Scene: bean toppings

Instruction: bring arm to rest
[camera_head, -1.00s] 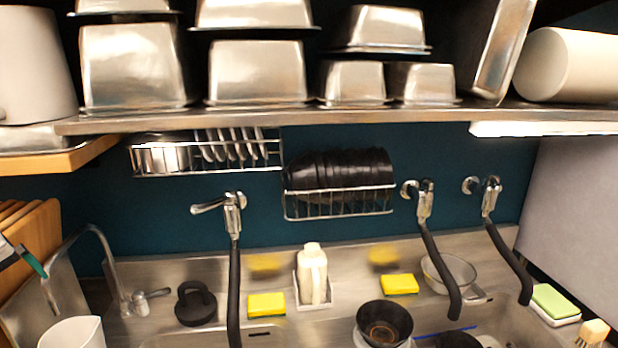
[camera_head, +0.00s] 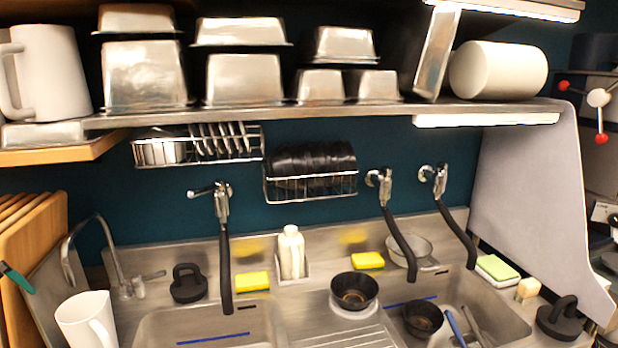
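Neither of my grippers nor my arms can be made out in the head view. The view takes in a steel sink counter (camera_head: 190,262), a shelf above it and the dark teal wall behind.
A white pitcher (camera_head: 88,322) stands at the lower left, near wooden boards (camera_head: 40,240). Black bowls (camera_head: 354,290) sit at the sink. Yellow sponges (camera_head: 253,281) and a white bottle (camera_head: 291,253) line the back ledge. Steel pans (camera_head: 245,78) and a white cylinder (camera_head: 498,71) are on the shelf (camera_head: 300,113).

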